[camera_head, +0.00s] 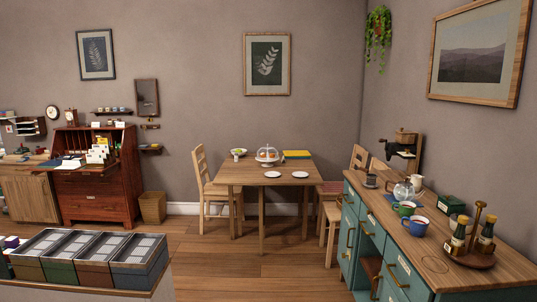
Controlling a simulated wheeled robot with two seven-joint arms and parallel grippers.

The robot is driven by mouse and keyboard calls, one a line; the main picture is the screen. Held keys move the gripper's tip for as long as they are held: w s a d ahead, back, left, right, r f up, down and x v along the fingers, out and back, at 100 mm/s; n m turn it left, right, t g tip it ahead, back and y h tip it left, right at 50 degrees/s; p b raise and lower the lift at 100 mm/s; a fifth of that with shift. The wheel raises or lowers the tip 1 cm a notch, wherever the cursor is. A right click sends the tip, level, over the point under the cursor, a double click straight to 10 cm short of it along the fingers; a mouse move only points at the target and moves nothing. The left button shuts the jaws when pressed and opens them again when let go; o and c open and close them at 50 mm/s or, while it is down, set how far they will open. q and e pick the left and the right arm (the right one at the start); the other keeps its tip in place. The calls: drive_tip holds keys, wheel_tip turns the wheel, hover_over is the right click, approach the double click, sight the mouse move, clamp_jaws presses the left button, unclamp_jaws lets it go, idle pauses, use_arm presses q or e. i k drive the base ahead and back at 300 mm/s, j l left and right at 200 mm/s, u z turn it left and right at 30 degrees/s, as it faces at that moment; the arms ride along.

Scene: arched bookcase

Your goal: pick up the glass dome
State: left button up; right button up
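The glass dome (267,152) is a small clear cover on a white cake stand (268,162). It stands on the wooden dining table (240,175) in the middle of the camera_head view, across the room. Something orange-brown shows through the glass; it is too small to make out. Neither of my grippers is in view.
Chairs (203,185) stand beside the table. Two white plates (273,174), a green bowl (238,152) and a yellow item (297,154) lie on it. A teal cabinet (395,262) fills the right; bins (95,255) stand front left. Wooden floor (245,265) between is clear.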

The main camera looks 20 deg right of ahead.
sight(267, 153)
drive_tip(key=i+z, duration=0.15)
drive_tip(key=z, duration=0.4)
drive_tip(key=i, duration=2.1)
drive_tip(key=i+u, duration=0.1)
drive_tip(key=i, duration=0.65)
drive_tip(key=i+l, duration=0.15)
drive_tip(key=i, duration=0.55)
drive_tip(key=i+l+u, duration=0.15)
drive_tip(key=i, duration=0.6)
